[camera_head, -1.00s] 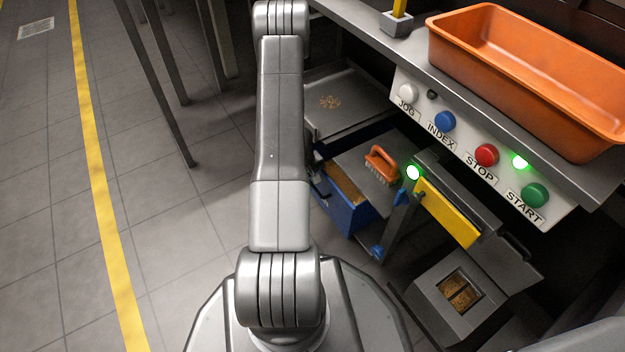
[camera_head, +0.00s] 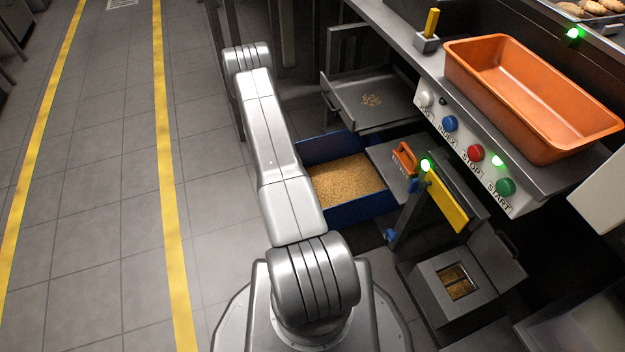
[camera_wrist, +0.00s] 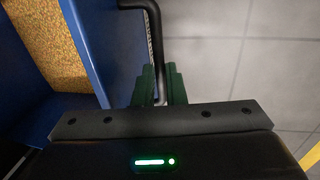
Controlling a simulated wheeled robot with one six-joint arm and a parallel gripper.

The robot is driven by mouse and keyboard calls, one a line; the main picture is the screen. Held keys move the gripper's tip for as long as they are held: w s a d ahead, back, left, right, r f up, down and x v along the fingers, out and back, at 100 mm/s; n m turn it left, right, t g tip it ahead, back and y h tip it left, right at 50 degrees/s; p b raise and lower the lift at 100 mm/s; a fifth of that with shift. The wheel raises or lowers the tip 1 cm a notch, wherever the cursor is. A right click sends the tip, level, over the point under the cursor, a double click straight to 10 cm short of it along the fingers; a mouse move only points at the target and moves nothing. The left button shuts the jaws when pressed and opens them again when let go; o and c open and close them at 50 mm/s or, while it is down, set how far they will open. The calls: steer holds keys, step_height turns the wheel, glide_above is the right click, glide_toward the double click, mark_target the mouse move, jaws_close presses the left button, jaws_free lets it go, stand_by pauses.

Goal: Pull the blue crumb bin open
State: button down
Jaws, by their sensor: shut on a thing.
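The blue crumb bin (camera_head: 361,209) stands pulled out from under the machine, left of the shelf with the brush. Golden crumbs (camera_head: 345,182) fill it and show from above. In the wrist view the bin's blue wall (camera_wrist: 90,45) and its crumbs (camera_wrist: 48,40) are at the left. My gripper (camera_wrist: 160,88) is shut on the bin's dark bar handle (camera_wrist: 150,8), between green fingers. The fingertips sit beside the bin's front wall, over the floor. In the head view my arm hides the gripper and the bin's front.
A grey tray with a few crumbs (camera_head: 345,100) is above the bin. An orange brush (camera_head: 404,157) lies on the shelf to its right. An orange tub (camera_head: 480,72) stands on the counter above the button panel (camera_head: 437,120). The tiled floor (camera_head: 215,200) at the left is clear.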

steer(key=a, duration=0.1)
steer(key=s+a+b, duration=0.1)
steer(key=a, duration=0.1)
steer(key=s+a, duration=0.1)
steer(key=a, duration=0.1)
steer(key=shift+a+b, duration=0.2)
steer(key=shift+b, duration=0.1)
steer(key=c, duration=1.5)
jaws_free()
steer(key=r+p, duration=0.1)
steer(key=r, duration=0.3)
steer(key=a+r+p, duration=0.1)
steer(key=r, duration=0.4)
steer(key=s+a+r+p, duration=0.1)
steer(key=r, duration=0.3)
steer(key=shift+a+r+p, duration=0.25)
steer(key=shift+p, duration=0.15)
